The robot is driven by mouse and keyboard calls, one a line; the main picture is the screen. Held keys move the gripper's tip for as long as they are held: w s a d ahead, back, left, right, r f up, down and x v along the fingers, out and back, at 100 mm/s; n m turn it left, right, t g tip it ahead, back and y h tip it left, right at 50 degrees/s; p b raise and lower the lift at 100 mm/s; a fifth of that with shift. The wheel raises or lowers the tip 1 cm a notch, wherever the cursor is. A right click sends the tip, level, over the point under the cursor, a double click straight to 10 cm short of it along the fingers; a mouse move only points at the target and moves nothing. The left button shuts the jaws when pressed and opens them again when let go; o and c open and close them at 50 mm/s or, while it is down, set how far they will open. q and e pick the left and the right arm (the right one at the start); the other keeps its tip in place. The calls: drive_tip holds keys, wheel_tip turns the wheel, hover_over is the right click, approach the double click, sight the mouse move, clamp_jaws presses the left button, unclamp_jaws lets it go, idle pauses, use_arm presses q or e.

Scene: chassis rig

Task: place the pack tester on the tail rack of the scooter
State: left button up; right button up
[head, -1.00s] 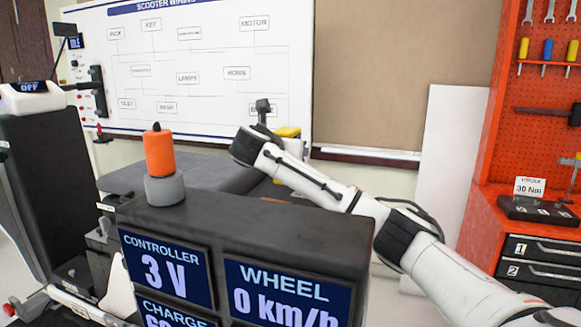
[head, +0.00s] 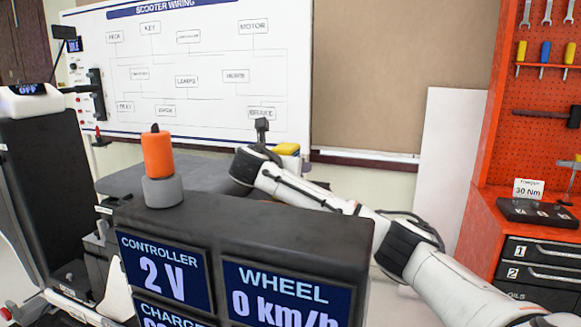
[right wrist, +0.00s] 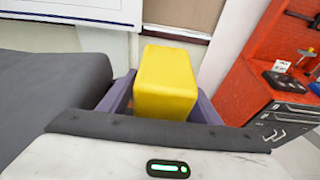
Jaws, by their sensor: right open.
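The pack tester looks to be the yellow block (right wrist: 166,84) in the right wrist view. It stands upright just beyond the end of the seat, between the spread grey-purple fingers of my right gripper (right wrist: 163,100), which is open around it. In the head view only the top of the yellow block (head: 287,149) shows behind my right wrist. The scooter's dark seat (right wrist: 50,90) lies left of the block; it also shows in the head view (head: 125,178). The tail rack and the block's underside are hidden. My left gripper is out of view.
A dark display box (head: 250,225) with an orange-topped knob (head: 158,155) stands in the foreground, blocking part of the scooter. A whiteboard (head: 200,80) is behind. A red tool cabinet (head: 510,245) stands at right, with a pale panel beside it.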

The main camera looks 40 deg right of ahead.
sight(284, 148)
drive_tip(key=v, duration=0.7)
drive_tip(key=shift+s+a, duration=0.1)
drive_tip(key=shift+a, duration=0.05)
drive_tip(key=shift+r, duration=0.15)
